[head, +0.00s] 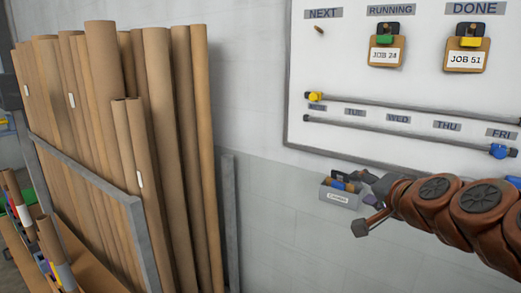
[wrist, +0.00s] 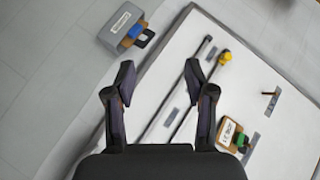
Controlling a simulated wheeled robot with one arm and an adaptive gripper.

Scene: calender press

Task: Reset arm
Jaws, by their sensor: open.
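My gripper (head: 374,204) is at the right in the head view, on the end of my brown arm, in front of the wall below the whiteboard. In the wrist view my gripper (wrist: 160,78) shows two dark fingers spread apart, with nothing between them. The whiteboard (head: 400,85) carries NEXT, RUNNING and DONE labels. A bare peg (head: 319,29) is under NEXT. The JOB 24 tag (head: 386,56) with a green clip hangs under RUNNING, and the JOB 51 tag (head: 464,60) with a yellow clip hangs under DONE.
A small grey bin (head: 341,197) with several items is on the wall, close behind my gripper. Two rails with a yellow slider (head: 315,97) and a blue slider (head: 498,152) cross the board. Tall cardboard tubes (head: 160,130) stand in a rack at the left. Bare wall lies between.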

